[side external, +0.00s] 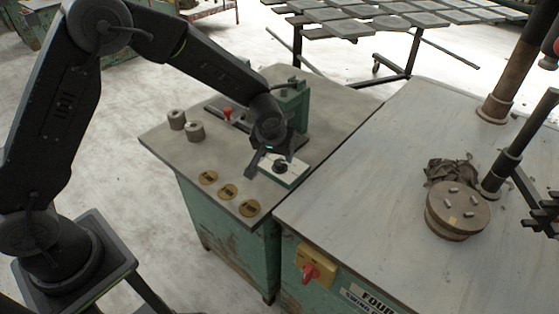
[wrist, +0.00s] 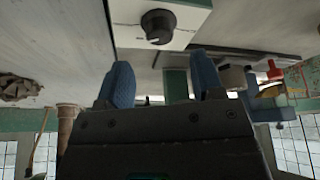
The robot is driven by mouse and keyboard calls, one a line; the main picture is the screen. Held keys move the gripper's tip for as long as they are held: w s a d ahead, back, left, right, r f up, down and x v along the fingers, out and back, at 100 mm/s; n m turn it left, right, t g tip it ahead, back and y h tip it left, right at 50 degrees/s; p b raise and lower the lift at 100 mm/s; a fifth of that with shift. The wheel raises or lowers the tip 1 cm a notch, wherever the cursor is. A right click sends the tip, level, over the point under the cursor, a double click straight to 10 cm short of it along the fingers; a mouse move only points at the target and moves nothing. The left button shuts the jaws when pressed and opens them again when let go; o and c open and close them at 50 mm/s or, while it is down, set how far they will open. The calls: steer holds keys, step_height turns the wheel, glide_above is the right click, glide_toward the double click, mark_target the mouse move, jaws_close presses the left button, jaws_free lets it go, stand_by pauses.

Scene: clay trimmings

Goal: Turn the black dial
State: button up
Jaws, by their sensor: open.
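The black dial (side external: 280,167) sits on the white top of a small green-sided box (side external: 293,176) near the right edge of the left bench. In the wrist view the dial (wrist: 158,25) shows at the top centre, with the white box face (wrist: 190,14) around it. My gripper (side external: 266,168) is just to the left of the dial and close to it in the side view. In the wrist view its two blue fingers (wrist: 162,82) are apart with nothing between them. The dial lies beyond the fingertips, not between them.
A green machine (side external: 294,100) stands behind the dial box. A red knob (side external: 227,113) and two grey cylinders (side external: 186,125) lie to the left.

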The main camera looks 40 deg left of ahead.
mark_target(280, 162)
steer(key=x, duration=0.6)
steer(key=shift+c, duration=0.2)
steer(key=c, duration=0.9)
